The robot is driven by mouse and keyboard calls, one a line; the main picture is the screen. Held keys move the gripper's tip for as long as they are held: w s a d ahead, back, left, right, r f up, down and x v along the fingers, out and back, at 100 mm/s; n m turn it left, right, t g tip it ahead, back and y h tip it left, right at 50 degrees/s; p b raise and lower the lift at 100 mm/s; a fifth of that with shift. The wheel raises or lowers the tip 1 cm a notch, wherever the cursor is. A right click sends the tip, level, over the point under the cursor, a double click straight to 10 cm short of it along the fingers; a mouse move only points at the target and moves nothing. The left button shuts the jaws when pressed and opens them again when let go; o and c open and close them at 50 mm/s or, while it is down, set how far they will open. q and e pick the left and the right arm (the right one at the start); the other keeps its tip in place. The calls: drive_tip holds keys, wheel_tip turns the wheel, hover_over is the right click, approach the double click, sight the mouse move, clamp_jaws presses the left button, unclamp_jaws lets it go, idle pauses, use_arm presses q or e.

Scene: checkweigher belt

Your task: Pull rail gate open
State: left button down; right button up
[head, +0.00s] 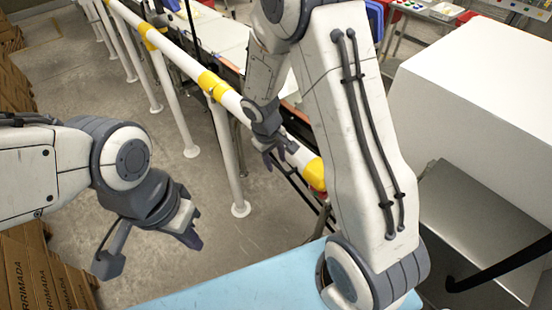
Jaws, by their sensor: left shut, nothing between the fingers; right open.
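A white rail with yellow bands (232,101) runs from the upper left down to the centre on white posts, ending at a yellow end piece (316,174). I cannot tell which part of it is the gate; no hinge or latch shows clearly. My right gripper (277,163) is open beside the rail, near its yellow end. Its fingers overlap the rail in the picture, and I cannot tell whether they touch it. My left gripper (195,236) is shut and empty, over the floor to the left of the rail. My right arm hides part of the area behind the rail end.
A light blue surface (215,289) lies at the bottom centre. Brown cartons (35,275) are stacked at the left. A large white box-shaped housing (480,100) stands at the right. Open concrete floor (110,85) lies left of the rail; post feet stand on it.

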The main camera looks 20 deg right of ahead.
clamp_jaws()
idle(1.3)
